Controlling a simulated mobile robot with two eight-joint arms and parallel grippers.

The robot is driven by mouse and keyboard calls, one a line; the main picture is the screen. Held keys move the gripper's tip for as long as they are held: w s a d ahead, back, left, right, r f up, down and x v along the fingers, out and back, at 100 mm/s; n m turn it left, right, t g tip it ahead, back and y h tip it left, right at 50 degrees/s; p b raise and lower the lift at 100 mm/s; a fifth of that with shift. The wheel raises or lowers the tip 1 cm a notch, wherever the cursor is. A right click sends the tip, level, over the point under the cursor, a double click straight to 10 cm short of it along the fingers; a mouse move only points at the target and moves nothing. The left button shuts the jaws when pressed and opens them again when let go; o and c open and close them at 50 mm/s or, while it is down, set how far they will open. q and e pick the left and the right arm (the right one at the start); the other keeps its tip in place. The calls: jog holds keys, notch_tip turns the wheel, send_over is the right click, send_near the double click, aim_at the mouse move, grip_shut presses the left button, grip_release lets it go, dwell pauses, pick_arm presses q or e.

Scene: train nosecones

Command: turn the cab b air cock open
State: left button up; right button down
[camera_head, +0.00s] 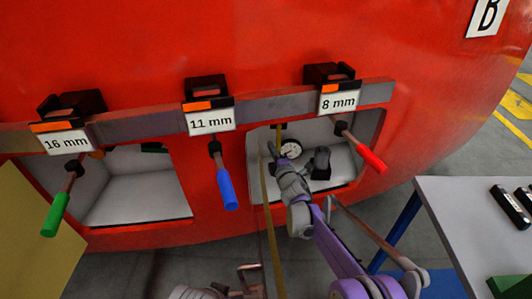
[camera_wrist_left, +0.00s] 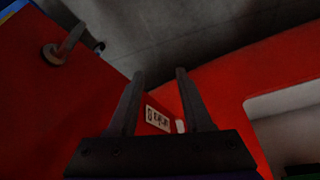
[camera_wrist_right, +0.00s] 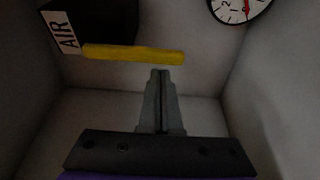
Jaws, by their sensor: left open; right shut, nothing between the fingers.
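The air cock shows in the right wrist view as a yellow bar handle (camera_wrist_right: 134,54), lying nearly level across the picture beside a dark block with an AIR label (camera_wrist_right: 67,33). My right gripper (camera_wrist_right: 160,74) is shut and empty, its tips just below the handle's right part in that view; I cannot tell whether they touch it. In the head view my right gripper (camera_head: 270,152) reaches into the right-hand recess of the red nosecone (camera_head: 260,50), marked with a B sign (camera_head: 487,17). My left gripper (camera_wrist_left: 160,78) is open and empty in the left wrist view, facing red bodywork.
A gauge (camera_head: 290,149) sits inside the right recess, whose walls are close around my right gripper. Green (camera_head: 56,214), blue (camera_head: 227,188) and red (camera_head: 371,159) handles hang by the 16, 11 and 8 mm labels. A table (camera_head: 470,230) stands right.

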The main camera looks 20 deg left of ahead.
jog(key=shift+w+d, duration=0.1)
jog(key=shift+d, duration=0.25)
